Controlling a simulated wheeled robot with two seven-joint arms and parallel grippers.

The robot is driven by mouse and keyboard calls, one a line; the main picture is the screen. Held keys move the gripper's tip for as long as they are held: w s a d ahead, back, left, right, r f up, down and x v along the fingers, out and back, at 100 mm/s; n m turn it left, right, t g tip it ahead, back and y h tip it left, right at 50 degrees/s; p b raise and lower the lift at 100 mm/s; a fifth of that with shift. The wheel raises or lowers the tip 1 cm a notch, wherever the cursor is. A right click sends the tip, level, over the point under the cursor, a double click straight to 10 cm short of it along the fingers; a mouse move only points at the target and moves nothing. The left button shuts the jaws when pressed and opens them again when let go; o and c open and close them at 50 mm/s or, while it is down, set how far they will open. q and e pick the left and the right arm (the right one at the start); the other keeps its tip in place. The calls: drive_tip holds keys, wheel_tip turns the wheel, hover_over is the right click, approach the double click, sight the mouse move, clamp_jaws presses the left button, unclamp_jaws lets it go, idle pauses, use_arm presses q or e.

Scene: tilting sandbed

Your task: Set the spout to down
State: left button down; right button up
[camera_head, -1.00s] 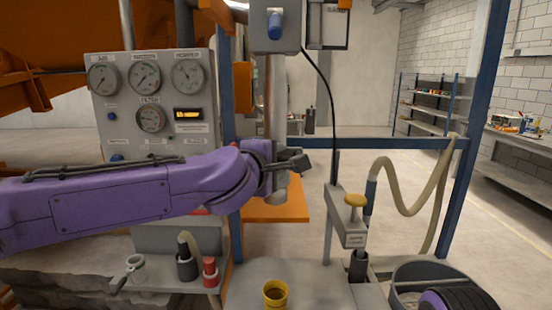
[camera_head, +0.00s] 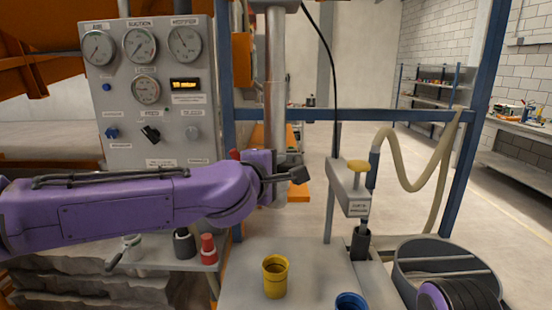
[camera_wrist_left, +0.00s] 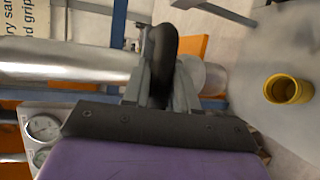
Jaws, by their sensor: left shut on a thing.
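The spout seems to be the silver pipe (camera_head: 275,85) that hangs upright behind my left gripper; in the left wrist view the pipe (camera_wrist_left: 65,62) lies across the picture with a pale rounded end (camera_wrist_left: 212,78) past the fingers. My left gripper (camera_head: 290,176) is in front of the pipe's lower part. In the left wrist view its fingers (camera_wrist_left: 160,85) are shut on a dark handle (camera_wrist_left: 164,48) beside the pipe. The arm and gripper hide where the handle joins the pipe.
A gauge panel (camera_head: 157,95) stands left of the pipe. A yellow cup (camera_head: 275,277) is on the grey table (camera_head: 240,285) below. A press-like stand with a yellow knob (camera_head: 358,166) and a hose (camera_head: 400,180) is at the right, near a round grey bin (camera_head: 405,250).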

use_arm(q)
wheel_tip(320, 180, down, 11)
drive_tip(key=b, duration=0.6)
drive_tip(key=shift+r, duration=0.15)
drive_tip(key=c, duration=1)
unclamp_jaws()
drive_tip(key=shift+o, duration=0.2)
drive_tip(key=b+v, duration=0.1)
drive_tip(key=v, duration=0.9)
drive_tip(key=shift+s, duration=0.25)
drive_tip(key=shift+a, duration=0.1)
